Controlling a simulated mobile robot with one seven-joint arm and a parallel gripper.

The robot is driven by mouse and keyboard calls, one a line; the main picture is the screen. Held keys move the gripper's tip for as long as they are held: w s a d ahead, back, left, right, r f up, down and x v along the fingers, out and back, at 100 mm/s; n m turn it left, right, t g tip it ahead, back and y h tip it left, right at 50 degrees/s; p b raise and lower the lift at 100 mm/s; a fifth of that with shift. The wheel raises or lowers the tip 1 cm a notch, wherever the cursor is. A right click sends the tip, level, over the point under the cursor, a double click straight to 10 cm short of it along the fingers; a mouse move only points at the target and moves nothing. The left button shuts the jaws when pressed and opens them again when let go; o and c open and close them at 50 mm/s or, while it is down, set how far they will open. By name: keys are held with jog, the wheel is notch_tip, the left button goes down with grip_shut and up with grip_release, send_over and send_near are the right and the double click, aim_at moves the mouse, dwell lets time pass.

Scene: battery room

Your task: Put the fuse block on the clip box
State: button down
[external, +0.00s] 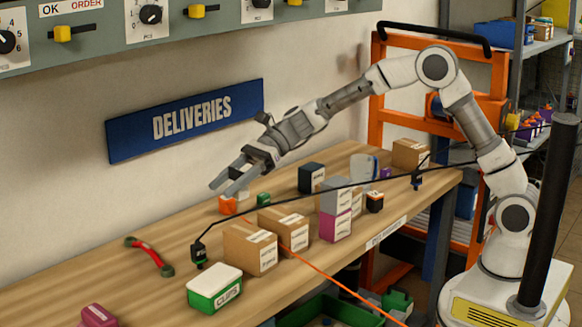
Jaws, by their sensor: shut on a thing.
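The clip box (214,294) is a green box with a white lid and a "CLIPS" label, at the front left of the wooden bench. My gripper (226,187) is over the back of the bench, behind and a little right of the clip box, fingers pointing down and left. A small orange block (227,206), apparently the fuse block, shows at the fingertips, and my gripper is shut on it. The fingers partly hide its top. I cannot tell whether it touches the bench. The clip box lid is bare.
Cardboard boxes (249,250) stand right of the clip box. A black cable with a dark plug (199,253) runs across the bench. A red and green wrench-like tool (150,257) lies at left, and a small green block (263,199) sits right of the gripper.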

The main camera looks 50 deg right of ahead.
jog(key=s+a+n+g, duration=0.1)
jog(key=s+a, duration=0.3)
jog(key=b, duration=0.2)
send_over(204, 283)
notch_tip(204, 283, down, 7)
jog(key=shift+r, duration=0.1)
jog(key=shift+f+b, duration=0.65)
jog(key=shift+f, duration=1.3)
jog(key=shift+f, duration=0.15)
jog(key=shift+c, duration=1.6)
grip_release()
